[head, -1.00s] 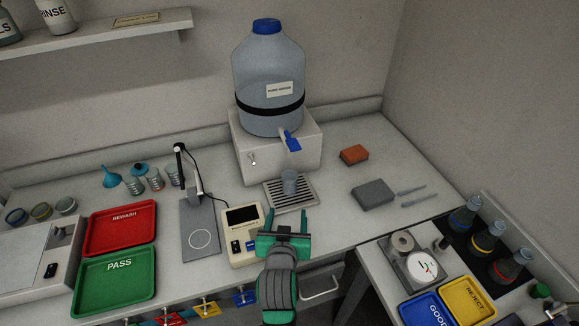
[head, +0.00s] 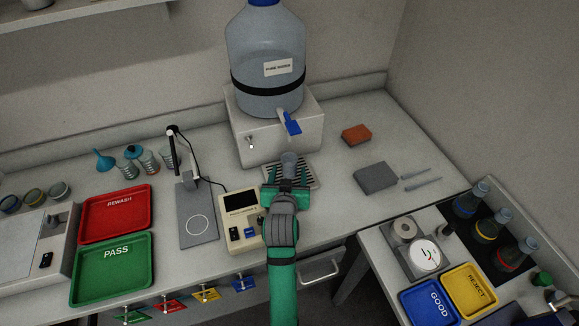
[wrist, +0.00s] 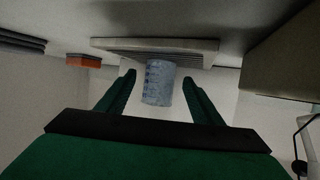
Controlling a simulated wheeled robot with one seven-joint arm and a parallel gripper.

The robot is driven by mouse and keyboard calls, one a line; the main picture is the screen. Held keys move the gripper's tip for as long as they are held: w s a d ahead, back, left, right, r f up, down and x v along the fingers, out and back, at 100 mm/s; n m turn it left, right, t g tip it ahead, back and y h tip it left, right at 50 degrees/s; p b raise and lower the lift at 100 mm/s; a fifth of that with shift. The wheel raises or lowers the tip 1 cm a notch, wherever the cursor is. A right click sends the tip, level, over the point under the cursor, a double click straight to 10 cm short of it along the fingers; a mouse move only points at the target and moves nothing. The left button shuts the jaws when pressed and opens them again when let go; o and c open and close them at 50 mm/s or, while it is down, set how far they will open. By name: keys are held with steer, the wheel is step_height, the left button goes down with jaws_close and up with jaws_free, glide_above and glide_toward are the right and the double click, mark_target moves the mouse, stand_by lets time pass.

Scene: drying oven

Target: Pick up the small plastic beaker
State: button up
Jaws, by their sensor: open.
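The small plastic beaker (head: 289,161) is clear and bluish. It stands on the slatted drip tray (head: 306,171) below the tap of the large water bottle. My gripper (head: 288,181) is open just in front of the beaker and covers its lower part in the head view. In the wrist view the beaker (wrist: 158,84) shows between the two green fingers, with a visible gap on each side. The fingers do not appear to touch it. The tray (wrist: 155,46) shows beyond it.
The water bottle (head: 266,63) with its blue tap (head: 291,124) stands on a white block behind the beaker. A meter (head: 240,220) and a stand plate (head: 197,213) are close on the left. A grey block (head: 376,176) and an orange sponge (head: 356,134) lie right.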

mark_target(289, 171)
steer(key=shift+x, duration=1.65)
steer(key=c, duration=1.3)
steer(key=shift+o, duration=0.2)
steer(key=shift+r, duration=0.15)
